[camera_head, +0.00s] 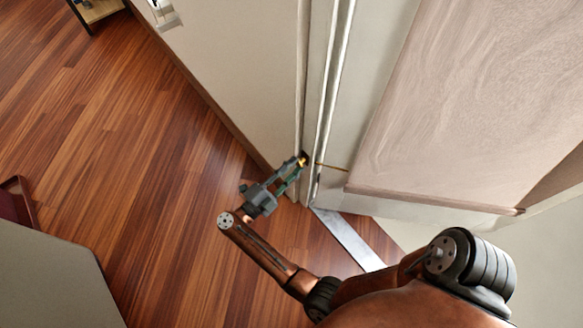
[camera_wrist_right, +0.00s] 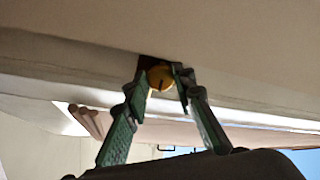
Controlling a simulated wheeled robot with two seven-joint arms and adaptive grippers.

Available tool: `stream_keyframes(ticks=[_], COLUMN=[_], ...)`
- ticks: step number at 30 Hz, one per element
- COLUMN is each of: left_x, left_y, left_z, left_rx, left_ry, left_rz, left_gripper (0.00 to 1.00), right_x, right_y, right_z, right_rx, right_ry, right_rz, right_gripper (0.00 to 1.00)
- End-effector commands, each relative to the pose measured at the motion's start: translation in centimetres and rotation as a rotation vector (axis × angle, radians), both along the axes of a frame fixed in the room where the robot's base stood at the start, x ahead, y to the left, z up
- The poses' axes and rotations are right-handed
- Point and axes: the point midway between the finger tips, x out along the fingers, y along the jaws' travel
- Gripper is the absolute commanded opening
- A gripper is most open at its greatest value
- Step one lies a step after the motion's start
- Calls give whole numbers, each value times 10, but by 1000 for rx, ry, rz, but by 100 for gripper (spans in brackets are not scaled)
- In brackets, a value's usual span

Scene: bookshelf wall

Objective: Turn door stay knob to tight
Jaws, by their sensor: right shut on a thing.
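The door stay knob (camera_wrist_right: 160,77) is a small yellow round knob with a dark line on its face, set on a dark mount (camera_wrist_right: 148,63) in the right wrist view. In the head view the knob (camera_head: 302,161) is a small yellow spot by the door frame, low on the wall. My right gripper (camera_head: 299,164) reaches it from below left. In the right wrist view its two green fingers (camera_wrist_right: 163,80) stand on either side of the knob and are shut on it. My left gripper is not in view.
A thin brass-coloured rod (camera_head: 332,167) runs from near the knob to the pale door (camera_head: 390,70) at the right. A metal threshold strip (camera_head: 347,238) lies on the floor below. The wooden floor (camera_head: 130,130) at left is mostly clear; a grey panel (camera_head: 50,280) stands at lower left.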

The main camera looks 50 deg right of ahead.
Motion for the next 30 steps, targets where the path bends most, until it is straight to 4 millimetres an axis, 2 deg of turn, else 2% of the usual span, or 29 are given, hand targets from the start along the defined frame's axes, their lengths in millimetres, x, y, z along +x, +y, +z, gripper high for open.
stream_keyframes(ticks=[20,21,27,30], left_x=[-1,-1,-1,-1], left_y=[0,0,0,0], left_z=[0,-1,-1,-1], left_rx=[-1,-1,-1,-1], left_ry=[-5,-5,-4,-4], left_rz=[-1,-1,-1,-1], left_gripper=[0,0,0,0], right_x=[2,2,1,1], right_y=[1,1,0,0], right_z=[0,0,0,0], right_rx=[-13,-13,-13,-14], right_ry=[-63,-62,-61,-61], right_rz=[5,5,1,1], right_gripper=[0,26,39,41])
